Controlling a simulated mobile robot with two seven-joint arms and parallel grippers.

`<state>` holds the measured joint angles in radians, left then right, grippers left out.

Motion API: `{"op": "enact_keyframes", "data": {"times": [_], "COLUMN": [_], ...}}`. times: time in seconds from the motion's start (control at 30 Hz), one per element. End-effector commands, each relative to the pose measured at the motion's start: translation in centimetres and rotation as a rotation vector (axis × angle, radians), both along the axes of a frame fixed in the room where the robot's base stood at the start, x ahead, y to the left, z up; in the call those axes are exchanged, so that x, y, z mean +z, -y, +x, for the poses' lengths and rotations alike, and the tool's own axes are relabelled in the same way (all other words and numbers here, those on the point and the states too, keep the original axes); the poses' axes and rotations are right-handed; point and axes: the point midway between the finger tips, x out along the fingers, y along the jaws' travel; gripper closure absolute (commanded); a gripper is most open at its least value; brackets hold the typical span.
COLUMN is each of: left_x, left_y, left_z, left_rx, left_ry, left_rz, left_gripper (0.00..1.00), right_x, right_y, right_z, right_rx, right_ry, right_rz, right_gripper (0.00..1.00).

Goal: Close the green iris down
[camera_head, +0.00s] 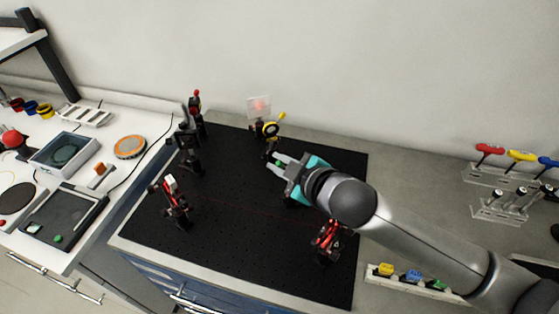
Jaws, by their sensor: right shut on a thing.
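My right gripper (277,160) reaches in from the right over the black breadboard (225,225). Its fingers are shut on a small green part (279,165), which looks like the lever of the green iris. The rest of that iris is mostly hidden behind my gripper and wrist. A dark post partly shows below the hand. My left gripper is not in view.
A yellow-ringed iris (271,129) stands just behind my fingertips, with a clear plate bearing a red spot (260,104) behind it. Red-and-black mounts (177,203) stand at the left, and another (326,241) stands below my forearm. Tool racks (497,176) are at right.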

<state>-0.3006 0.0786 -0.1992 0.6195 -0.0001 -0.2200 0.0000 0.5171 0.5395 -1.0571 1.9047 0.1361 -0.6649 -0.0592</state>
Motion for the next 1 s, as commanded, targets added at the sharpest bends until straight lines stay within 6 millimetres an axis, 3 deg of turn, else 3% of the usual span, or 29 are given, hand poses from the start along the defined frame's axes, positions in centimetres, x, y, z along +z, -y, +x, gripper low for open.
{"op": "enact_keyframes", "data": {"times": [0.1,0.13,0.4,0.77,1.0], "left_x": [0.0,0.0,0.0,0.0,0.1], "left_y": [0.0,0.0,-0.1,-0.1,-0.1], "left_z": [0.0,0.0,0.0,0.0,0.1], "left_rx": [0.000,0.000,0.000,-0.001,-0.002], "left_ry": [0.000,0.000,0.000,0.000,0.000], "left_rz": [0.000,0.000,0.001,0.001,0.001], "left_gripper": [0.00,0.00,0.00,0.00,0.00], "right_x": [-0.2,-0.2,-0.1,0.2,1.4], "right_y": [0.0,0.0,0.0,0.4,2.2], "right_z": [-0.1,-0.1,0.0,-0.4,-2.6], "right_rx": [0.000,0.000,-0.001,-0.001,0.000], "right_ry": [-0.004,-0.004,-0.003,-0.002,-0.003], "right_rz": [-0.002,-0.002,0.000,0.001,-0.001], "right_gripper": [1.00,0.81,0.52,0.52,0.52]}}
